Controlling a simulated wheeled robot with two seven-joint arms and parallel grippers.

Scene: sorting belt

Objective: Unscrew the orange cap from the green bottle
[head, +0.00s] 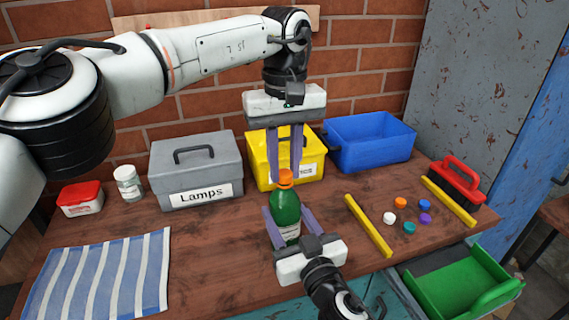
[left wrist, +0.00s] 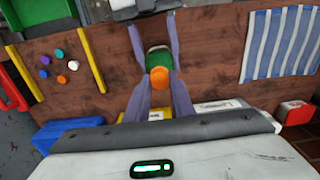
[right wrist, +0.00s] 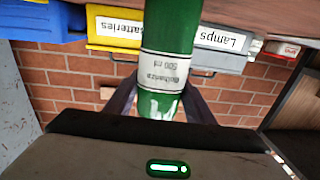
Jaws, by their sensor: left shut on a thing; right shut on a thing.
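The green bottle (head: 285,211) stands upright at the front middle of the wooden bench, with a white label on its side. Its orange cap (head: 285,176) is on the bottle's neck. My left gripper (head: 287,172) comes down from above and is shut on the cap; in the left wrist view the cap (left wrist: 159,79) sits between its purple fingers. My right gripper (head: 286,222) reaches in from the front and is shut on the bottle's body. In the right wrist view the green body and label (right wrist: 165,70) fill the space between the fingers. The fingers hide part of the bottle.
Behind stand a grey Lamps box (head: 196,165), a yellow box (head: 310,165) and a blue bin (head: 368,138). Yellow bars (head: 368,226) flank several loose caps (head: 389,218) at right. A red brush (head: 456,178), striped cloth (head: 95,275) and green tray (head: 460,290) lie around.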

